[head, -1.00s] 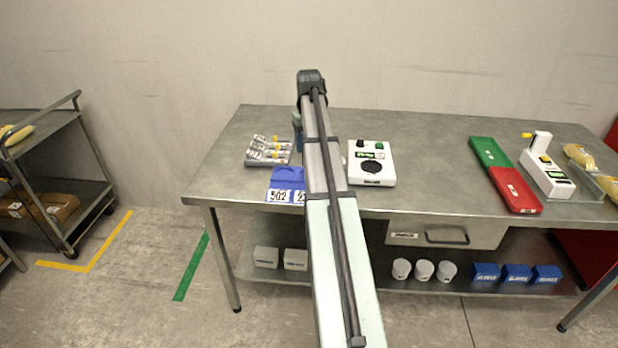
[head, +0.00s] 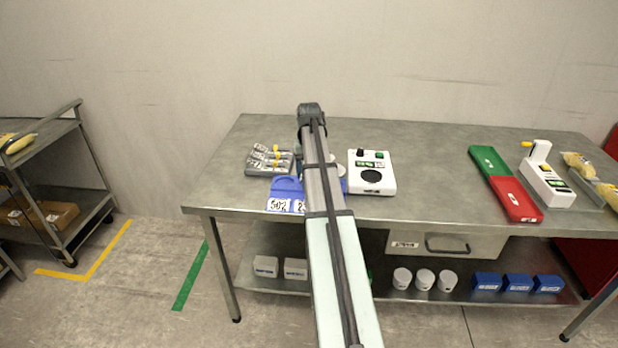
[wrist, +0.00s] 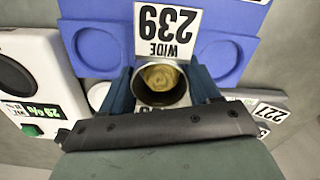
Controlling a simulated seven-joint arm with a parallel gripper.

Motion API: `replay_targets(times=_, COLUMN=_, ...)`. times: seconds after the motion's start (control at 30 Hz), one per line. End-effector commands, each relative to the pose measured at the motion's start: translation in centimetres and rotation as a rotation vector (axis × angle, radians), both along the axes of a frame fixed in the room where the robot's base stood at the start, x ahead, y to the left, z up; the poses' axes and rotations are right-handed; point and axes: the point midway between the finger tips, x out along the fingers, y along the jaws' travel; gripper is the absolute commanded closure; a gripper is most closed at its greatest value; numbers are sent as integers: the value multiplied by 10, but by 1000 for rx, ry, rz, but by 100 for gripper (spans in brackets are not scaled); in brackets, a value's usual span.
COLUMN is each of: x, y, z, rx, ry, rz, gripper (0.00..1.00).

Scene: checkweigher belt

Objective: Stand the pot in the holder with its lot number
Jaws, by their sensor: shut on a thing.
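The pot (wrist: 160,98) is a round dark-rimmed cup, open at the top, with something yellowish inside. In the wrist view my gripper (wrist: 163,85) is shut on it, one blue finger on each side. The blue holder (wrist: 110,25) lies just beyond the pot, with round recesses at left and right. A white label reading 239 WIDE (wrist: 168,30) is on the holder directly in front of the pot. A label on the pot is mostly hidden by my gripper. In the head view the holder (head: 287,184) shows a 502 label; my arm covers its middle and the pot.
A white device with a round dark plate (head: 371,175) stands right of the holder. A grey rack of labelled tubes (head: 268,170) is behind left. Green (head: 494,160) and red (head: 513,198) trays lie further right. The bench (head: 430,165) is clear between device and trays.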

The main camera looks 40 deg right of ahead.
Motion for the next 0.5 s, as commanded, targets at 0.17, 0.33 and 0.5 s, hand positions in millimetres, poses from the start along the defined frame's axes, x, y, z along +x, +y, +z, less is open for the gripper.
replay_targets(times=0.17, x=-1, y=0, z=-23, rx=1, ry=2, rz=0, gripper=74)
replay_targets(times=0.33, x=0, y=0, z=-30, rx=0, ry=0, rz=1, gripper=74)
replay_targets(times=0.5, x=0, y=0, z=-29, rx=0, ry=0, rz=1, gripper=74)
